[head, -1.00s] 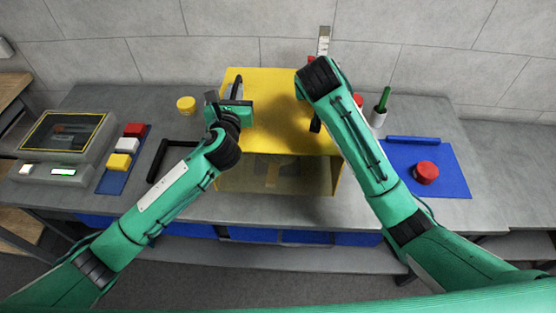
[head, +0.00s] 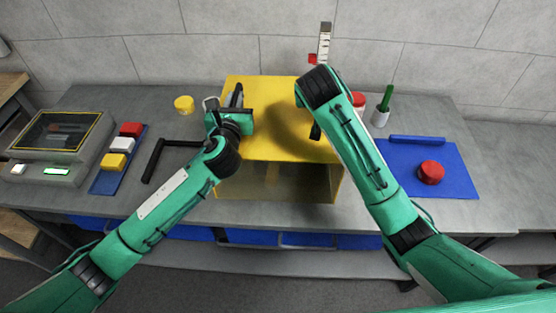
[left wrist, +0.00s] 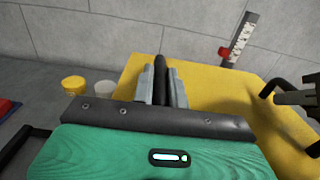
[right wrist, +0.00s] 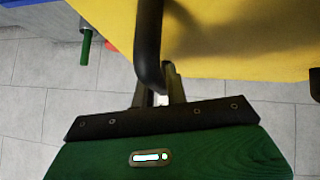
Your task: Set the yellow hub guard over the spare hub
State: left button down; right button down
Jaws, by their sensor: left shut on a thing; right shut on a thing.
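The yellow hub guard (head: 262,140) is a box with a yellow top and a see-through, smoky front, over the middle of the bench. My left gripper (head: 236,100) is shut on its left black handle (left wrist: 160,75). My right gripper (right wrist: 160,92) is shut on the other black handle (right wrist: 148,40); in the head view its own wrist mostly hides it. The guard looks level. I cannot tell whether its lower edge touches the bench. A dim shape shows faintly through the front; I cannot tell whether it is the spare hub.
A black angled bar (head: 153,162) lies on the bench just left of the guard. A yellow cap (head: 184,105) stands behind it. A grey console (head: 40,148) is far left. A blue mat (head: 445,155) with a red knob (head: 431,172) and a green-handled tool (head: 385,100) are right.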

pick_arm(q)
jog(key=shift+f+b, duration=0.5)
pick_arm(e)
jog(key=shift+f, duration=0.5)
pick_arm(q)
jog(key=c, duration=1.4)
grip_release()
pick_arm(e)
jog(key=c, duration=1.4)
grip_release()
pick_arm(q)
jog(key=shift+s, duration=0.1)
pick_arm(e)
jog(key=shift+s, duration=0.1)
pick_arm(q)
jog(key=s, duration=0.8)
jog(key=s+a, duration=0.1)
jog(key=s, duration=0.2)
jog(key=shift+s+a, duration=0.1)
jog(key=shift+s, duration=0.4)
pick_arm(e)
jog(key=v, duration=1.2)
jog(key=shift+a+f, duration=0.1)
